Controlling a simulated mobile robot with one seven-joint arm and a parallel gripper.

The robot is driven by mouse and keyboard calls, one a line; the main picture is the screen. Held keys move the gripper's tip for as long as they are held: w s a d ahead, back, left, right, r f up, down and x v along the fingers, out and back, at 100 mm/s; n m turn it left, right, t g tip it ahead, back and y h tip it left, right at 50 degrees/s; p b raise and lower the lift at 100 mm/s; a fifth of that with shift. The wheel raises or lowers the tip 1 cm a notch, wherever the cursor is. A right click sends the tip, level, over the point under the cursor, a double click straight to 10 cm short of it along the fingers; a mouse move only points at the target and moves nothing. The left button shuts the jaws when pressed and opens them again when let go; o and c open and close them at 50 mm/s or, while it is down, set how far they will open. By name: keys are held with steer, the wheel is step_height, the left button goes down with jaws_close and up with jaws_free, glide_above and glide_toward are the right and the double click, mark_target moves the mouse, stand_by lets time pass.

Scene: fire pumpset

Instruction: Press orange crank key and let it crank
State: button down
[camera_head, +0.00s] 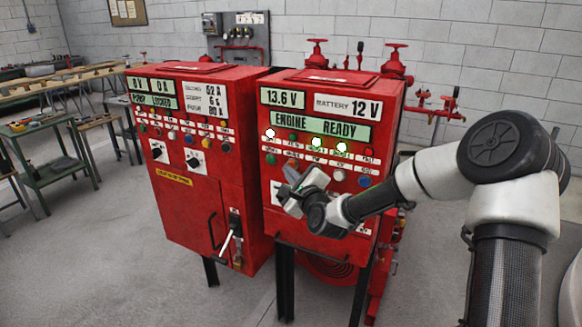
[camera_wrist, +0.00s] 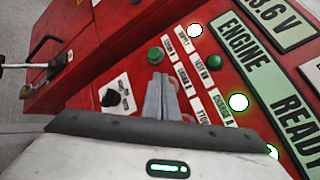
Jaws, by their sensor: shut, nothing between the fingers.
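The engine panel (camera_head: 328,95) is the right-hand red cabinet, with a lit display reading ENGINE READY and rows of buttons. My gripper (camera_head: 290,174) is at the left part of the lower button row, reaching in from the right. In the wrist view my gripper's fingers (camera_wrist: 165,97) are together and empty, pointing at the panel beside the crank labels (camera_wrist: 185,78). A small orange-looking key (camera_head: 293,160) shows just above the gripper in the head view.
A green button (camera_wrist: 155,55) is next to the fingertips, and a black rotary switch (camera_wrist: 112,97) lies to their left. Lit lamps (camera_head: 316,142) show in the upper row. Another red cabinet (camera_head: 190,200) stands at left. Red valves and pipes (camera_head: 440,105) are behind.

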steer(key=shift+w+d, duration=0.15)
steer(key=shift+w, duration=0.15)
steer(key=shift+s, duration=0.15)
stand_by(0.5)
steer(key=shift+s+a, duration=0.4)
steer(key=shift+s, duration=0.2)
steer(key=shift+s+a+b, duration=0.15)
steer(key=shift+s+a, duration=0.25)
steer(key=shift+s, duration=0.35)
steer(key=shift+s+a+b, duration=0.1)
steer(key=shift+s+a, duration=0.25)
steer(key=shift+s, duration=0.4)
steer(key=shift+s+a+b, duration=0.15)
steer(key=shift+s+a, duration=0.25)
steer(key=shift+s, duration=0.35)
